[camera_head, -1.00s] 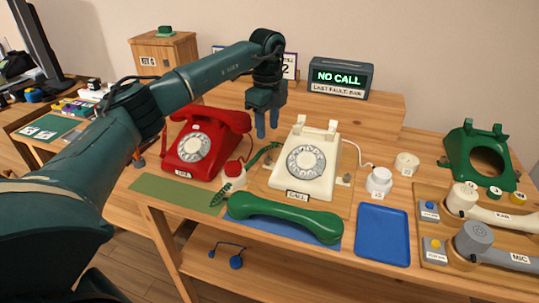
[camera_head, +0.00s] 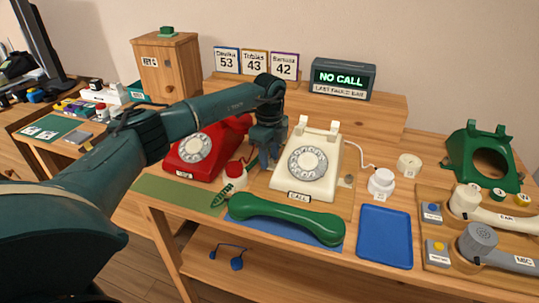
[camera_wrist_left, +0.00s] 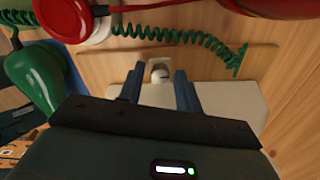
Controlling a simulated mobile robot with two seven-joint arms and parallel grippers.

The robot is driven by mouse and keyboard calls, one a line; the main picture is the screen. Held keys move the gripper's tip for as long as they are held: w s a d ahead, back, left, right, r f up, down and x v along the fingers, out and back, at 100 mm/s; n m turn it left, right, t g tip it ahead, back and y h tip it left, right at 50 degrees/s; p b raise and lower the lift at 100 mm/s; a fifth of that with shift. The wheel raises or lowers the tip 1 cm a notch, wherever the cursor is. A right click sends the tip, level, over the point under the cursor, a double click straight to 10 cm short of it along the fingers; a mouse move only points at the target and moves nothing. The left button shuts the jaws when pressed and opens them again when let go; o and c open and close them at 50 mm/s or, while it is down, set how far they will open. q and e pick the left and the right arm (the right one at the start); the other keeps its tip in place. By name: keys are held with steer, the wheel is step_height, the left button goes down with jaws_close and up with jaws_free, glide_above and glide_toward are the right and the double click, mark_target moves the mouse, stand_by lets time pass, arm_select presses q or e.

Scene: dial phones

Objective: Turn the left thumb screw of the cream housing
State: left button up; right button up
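The cream housing (camera_head: 325,182) is a cream dial phone with a CALL label, standing on a wooden board in the head view. In the left wrist view its pale edge (camera_wrist_left: 235,98) lies beyond my gripper. The left thumb screw (camera_wrist_left: 160,70) shows there as a small light knob on a metal mount. In the head view my gripper hides it. My left gripper (camera_head: 268,160) points down at the housing's left side. In the wrist view my left gripper (camera_wrist_left: 158,86) is open, its blue fingers on either side of the screw's line; contact cannot be told. My right gripper is out of view.
A red dial phone (camera_head: 190,150) stands close to the left. A red-capped white jar (camera_head: 235,174) and a green coiled cord (camera_wrist_left: 190,37) are near my gripper. A green handset (camera_head: 285,218) lies in front. A blue tray (camera_head: 384,237) is empty at front right.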

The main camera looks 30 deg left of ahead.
arm_select(q)
jaws_close()
